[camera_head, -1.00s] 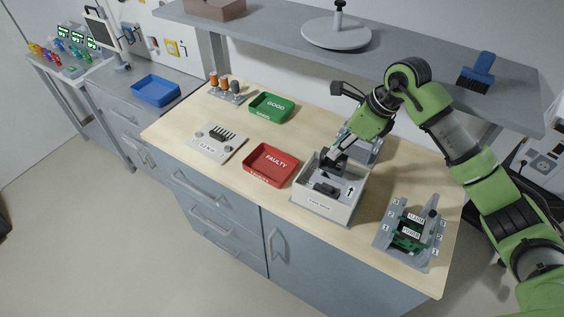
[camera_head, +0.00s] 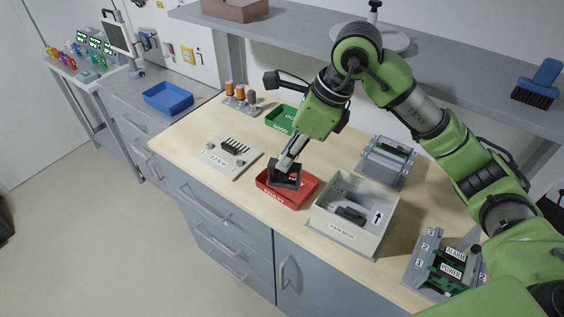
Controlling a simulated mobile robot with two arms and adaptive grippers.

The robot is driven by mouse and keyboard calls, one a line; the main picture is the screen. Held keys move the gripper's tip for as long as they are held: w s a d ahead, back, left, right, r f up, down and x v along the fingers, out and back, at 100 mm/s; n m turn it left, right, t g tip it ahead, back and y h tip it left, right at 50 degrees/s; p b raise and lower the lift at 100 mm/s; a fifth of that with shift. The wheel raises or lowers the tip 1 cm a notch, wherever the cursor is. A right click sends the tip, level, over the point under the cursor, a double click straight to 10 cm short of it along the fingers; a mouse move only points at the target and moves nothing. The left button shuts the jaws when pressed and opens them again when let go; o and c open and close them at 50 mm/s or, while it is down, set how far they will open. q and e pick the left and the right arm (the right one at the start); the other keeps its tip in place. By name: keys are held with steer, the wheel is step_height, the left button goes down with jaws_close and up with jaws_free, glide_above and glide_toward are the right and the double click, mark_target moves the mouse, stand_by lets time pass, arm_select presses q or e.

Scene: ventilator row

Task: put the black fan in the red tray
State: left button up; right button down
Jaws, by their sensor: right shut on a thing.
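The black fan (camera_head: 287,180) is a dark square piece held in my right gripper (camera_head: 289,163). My right gripper is shut on it, pointing down over the red tray (camera_head: 302,200). The fan covers the tray's upper left part; I cannot tell whether it touches the tray floor. The red tray lies on the wooden bench, left of the white fan box. My left gripper does not show.
The white fan box (camera_head: 338,232) stands right of the red tray, with a dark piece (camera_head: 349,214) inside. The green tray (camera_head: 279,123) is behind, partly hidden by my arm. A plate with a black connector (camera_head: 228,153) lies to the left. A grey shelf (camera_head: 440,75) hangs above.

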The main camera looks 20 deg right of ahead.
steer(key=w+d+f+p, duration=0.2)
steer(key=w+f+p, duration=0.3)
steer(key=w+f, duration=0.3)
step_height(320, 180, down, 3)
steer(key=shift+w+d+r, duration=0.1)
steer(key=shift+w+d, duration=0.2)
steer(key=shift+w, duration=0.05)
steer(key=shift+f+b, duration=0.5)
steer(key=shift+f, duration=0.15)
steer(key=c, duration=1.9)
jaws_free()
